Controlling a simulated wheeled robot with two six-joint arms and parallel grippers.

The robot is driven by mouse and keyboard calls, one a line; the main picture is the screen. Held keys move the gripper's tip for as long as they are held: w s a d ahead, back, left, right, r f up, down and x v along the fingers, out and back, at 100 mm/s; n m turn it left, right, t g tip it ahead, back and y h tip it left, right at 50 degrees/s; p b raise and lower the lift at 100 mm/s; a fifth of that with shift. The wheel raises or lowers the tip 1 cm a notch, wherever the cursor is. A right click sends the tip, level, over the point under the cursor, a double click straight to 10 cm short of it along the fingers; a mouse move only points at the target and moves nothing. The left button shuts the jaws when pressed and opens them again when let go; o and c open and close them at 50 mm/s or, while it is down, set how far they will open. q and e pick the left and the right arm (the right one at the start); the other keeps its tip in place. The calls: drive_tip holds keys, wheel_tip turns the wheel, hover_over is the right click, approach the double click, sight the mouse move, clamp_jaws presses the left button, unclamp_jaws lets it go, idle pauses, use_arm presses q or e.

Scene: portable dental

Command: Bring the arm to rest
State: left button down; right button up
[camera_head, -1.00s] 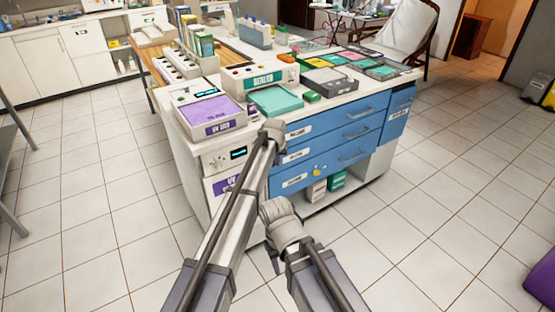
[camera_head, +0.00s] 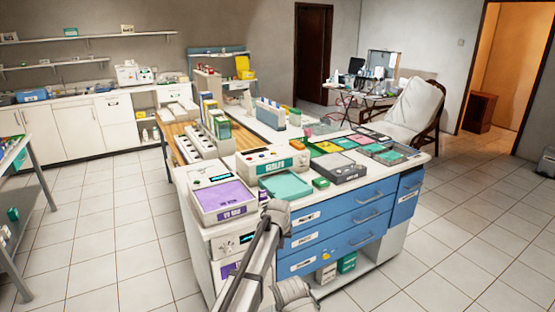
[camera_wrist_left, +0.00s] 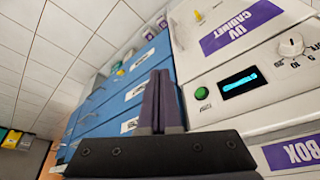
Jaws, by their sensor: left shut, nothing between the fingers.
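My left arm (camera_head: 255,262) reaches up from the bottom of the head view, in front of the cabinet with blue drawers. My left gripper (camera_wrist_left: 162,74) shows clearly in the left wrist view, its two dark fingers together with nothing between them. It faces the cabinet front, with the UV cabinet panel (camera_wrist_left: 240,82) to the right and the blue drawers (camera_wrist_left: 118,92) behind and to the left. I cannot tell the exact gap to the cabinet. My right gripper is not in view.
A metal table (camera_head: 22,215) stands at the left. Tiled floor (camera_head: 105,255) is clear on both sides of the cabinet.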

use_arm(q)
drive_tip(key=s+a+n+g, duration=0.1)
drive_tip(key=s+a, duration=0.6)
drive_tip(key=s, duration=0.4)
drive_tip(key=s+a+f+g, duration=0.1)
drive_tip(key=s+a, duration=0.5)
drive_tip(key=s, duration=0.5)
drive_tip(key=s+a+n+g, duration=0.1)
drive_tip(key=s+a, duration=0.6)
drive_tip(key=s, duration=0.4)
drive_tip(key=s+d+r+m+p, duration=0.2)
drive_tip(key=d+r+p, duration=0.1)
drive_tip(key=d, duration=0.2)
drive_tip(key=s+d+r+m+g+y+p, duration=0.1)
drive_tip(key=s+d+r+m+p, duration=0.1)
drive_tip(key=d, duration=0.4)
drive_tip(key=shift+s+d+r+y+p, duration=0.15)
drive_tip(key=shift+s+r+y+p, duration=0.15)
drive_tip(key=shift+s+r+p, duration=0.5)
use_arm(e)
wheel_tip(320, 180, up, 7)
use_arm(q)
drive_tip(key=shift+w+r, duration=0.15)
drive_tip(key=shift+w, duration=0.05)
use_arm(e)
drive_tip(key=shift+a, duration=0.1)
